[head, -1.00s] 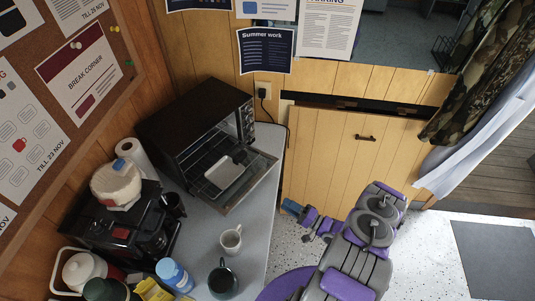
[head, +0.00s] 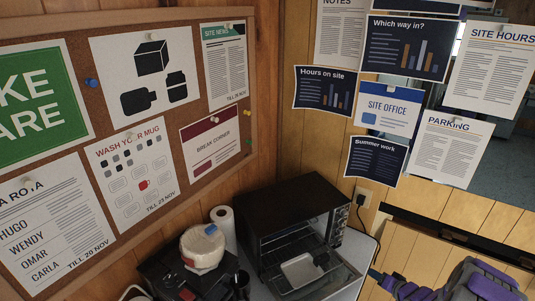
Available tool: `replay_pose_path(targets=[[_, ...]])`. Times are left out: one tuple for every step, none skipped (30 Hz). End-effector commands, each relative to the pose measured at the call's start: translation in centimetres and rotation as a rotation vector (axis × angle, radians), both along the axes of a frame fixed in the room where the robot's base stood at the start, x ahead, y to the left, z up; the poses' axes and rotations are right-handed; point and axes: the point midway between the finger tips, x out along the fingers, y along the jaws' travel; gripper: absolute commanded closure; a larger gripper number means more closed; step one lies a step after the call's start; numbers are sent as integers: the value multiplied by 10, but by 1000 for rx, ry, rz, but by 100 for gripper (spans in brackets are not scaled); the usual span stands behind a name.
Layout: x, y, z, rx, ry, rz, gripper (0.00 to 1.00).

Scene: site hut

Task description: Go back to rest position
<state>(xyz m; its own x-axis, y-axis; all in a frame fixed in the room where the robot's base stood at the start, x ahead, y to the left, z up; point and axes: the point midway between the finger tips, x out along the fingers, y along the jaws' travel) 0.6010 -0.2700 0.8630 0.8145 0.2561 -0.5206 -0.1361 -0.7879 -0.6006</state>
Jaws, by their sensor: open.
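My gripper (head: 378,276) shows at the lower right in the head view, at the end of my grey and purple arm. It is open, and I see nothing held in it. It is just right of the counter's edge, apart from the toaster oven. My arm is folded, and its lower part is cut off by the bottom of the picture.
Wooden panels lie behind my arm.

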Motion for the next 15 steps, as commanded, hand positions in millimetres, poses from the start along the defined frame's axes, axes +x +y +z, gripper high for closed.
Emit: replay_pose_path(targets=[[7, 0, 15, -53, 14, -2, 59], [10, -3, 22, -86, 29, -9, 59], [13, -4, 31, -127, 47, -15, 59], [15, -6, 39, -159, 60, -21, 59], [17, -7, 47, -191, 75, -25, 59], [19, -7, 57, -228, 93, -30, 59], [19, -8, 65, -257, 110, -37, 59], [19, -7, 74, -284, 123, -40, 59], [18, -7, 82, -317, 148, -47, 59], [17, -6, 91, -342, 163, -49, 59], [16, -5, 100, -367, 177, -54, 59], [13, -4, 109, -396, 202, -60, 59], [12, -2, 118, -419, 215, -62, 59], [9, -1, 127, -442, 233, -68, 59], [5, 2, 136, -467, 256, -70, 59]])
